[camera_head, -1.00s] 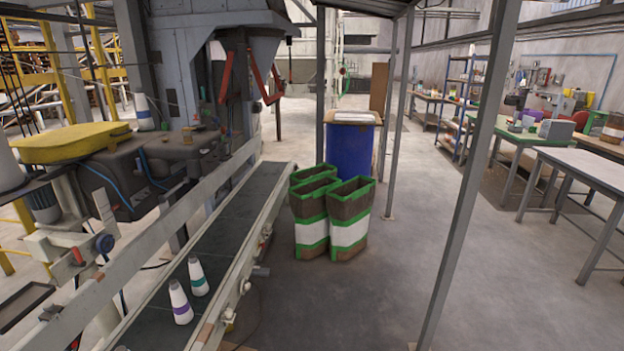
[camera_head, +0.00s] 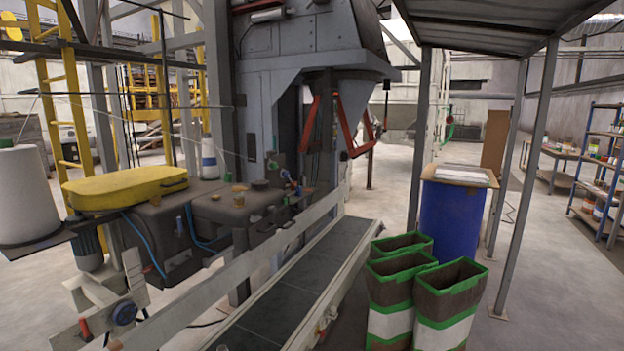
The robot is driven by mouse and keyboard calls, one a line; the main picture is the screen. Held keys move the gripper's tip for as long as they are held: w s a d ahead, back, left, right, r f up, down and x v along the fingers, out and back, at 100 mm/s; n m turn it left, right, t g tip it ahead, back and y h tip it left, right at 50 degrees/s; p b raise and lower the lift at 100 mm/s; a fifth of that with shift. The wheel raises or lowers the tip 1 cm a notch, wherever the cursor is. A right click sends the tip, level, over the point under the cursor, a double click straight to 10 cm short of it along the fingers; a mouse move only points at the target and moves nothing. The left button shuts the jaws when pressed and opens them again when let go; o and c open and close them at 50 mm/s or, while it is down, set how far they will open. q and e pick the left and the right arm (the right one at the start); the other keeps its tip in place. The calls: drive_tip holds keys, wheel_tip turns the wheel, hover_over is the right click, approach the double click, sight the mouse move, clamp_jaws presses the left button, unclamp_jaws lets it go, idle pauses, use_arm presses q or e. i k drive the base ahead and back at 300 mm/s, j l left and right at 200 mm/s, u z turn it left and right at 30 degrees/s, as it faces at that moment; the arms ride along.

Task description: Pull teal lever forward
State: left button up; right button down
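The grey bagging machine (camera_head: 268,100) stands in the middle, with a hopper spout and red clamp arms (camera_head: 355,140) beneath it. I cannot clearly make out a teal lever. A small blue-teal part (camera_head: 286,174) shows among fittings on the machine's left side, but it is too small to identify. Neither of my grippers is in view.
A conveyor (camera_head: 300,285) with a pale side rail runs toward the machine. Open green-edged bags (camera_head: 440,315) stand right of it, before a blue barrel (camera_head: 452,215). A yellow cover (camera_head: 125,188) lies at left.

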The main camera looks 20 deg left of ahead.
sight(274, 151)
drive_tip(key=i+u, duration=0.4)
drive_tip(key=i+l+u, duration=0.15)
drive_tip(key=u, duration=0.3)
drive_tip(key=i+l+u, duration=0.6)
drive_tip(key=u, duration=0.2)
